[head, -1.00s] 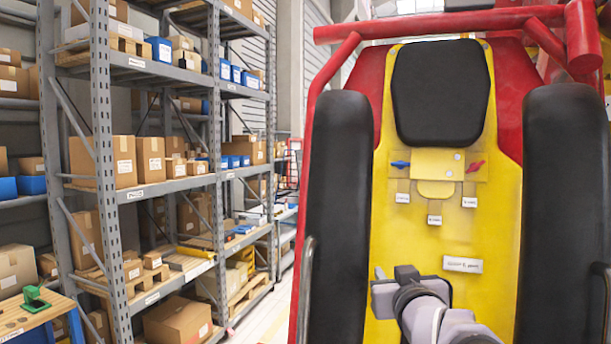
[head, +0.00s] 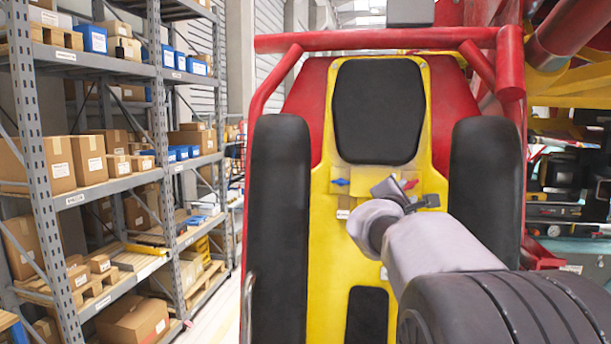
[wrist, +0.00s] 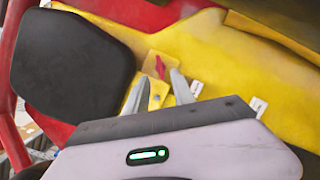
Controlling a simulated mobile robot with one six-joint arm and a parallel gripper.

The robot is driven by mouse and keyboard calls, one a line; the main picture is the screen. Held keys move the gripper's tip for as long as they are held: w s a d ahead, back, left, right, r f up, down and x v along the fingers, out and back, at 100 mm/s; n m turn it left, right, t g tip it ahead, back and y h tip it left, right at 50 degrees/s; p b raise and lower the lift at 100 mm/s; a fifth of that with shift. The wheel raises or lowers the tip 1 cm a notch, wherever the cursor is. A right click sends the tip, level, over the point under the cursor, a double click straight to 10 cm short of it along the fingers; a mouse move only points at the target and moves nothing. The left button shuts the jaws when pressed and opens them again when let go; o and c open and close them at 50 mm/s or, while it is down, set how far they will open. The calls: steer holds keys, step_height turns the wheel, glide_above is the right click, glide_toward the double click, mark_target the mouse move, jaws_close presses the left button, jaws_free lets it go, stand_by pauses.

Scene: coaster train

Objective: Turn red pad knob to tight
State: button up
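The red pad knob (head: 409,184) sits on the right side of a yellow panel below the black headrest pad (head: 377,110). It also shows in the wrist view (wrist: 160,66), just beyond my fingertips and slightly tilted. My gripper (wrist: 156,86) is open, with its two grey fingers apart and nothing between them. In the head view my gripper (head: 405,192) is close below the red knob. The blue knob (head: 340,182) is on the left side of the same panel. Small white labels lie below the knobs, partly hidden by my arm.
Black side pads (head: 279,200) flank the yellow seat back (head: 328,240). A red bar (head: 375,40) crosses above the headrest. A shelf rack with boxes (head: 88,160) stands on the left, with a free aisle between it and the seat.

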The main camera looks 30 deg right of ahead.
mark_target(412, 184)
steer(key=p+x, duration=0.2)
steer(key=x, duration=0.5)
steer(key=shift+w+d+r, duration=0.1)
steer(key=shift+r, duration=0.1)
steer(key=shift+w+d+f+p, duration=0.15)
steer(key=shift+w+d+p, duration=0.1)
steer(key=shift+d+p, duration=0.15)
jaws_close()
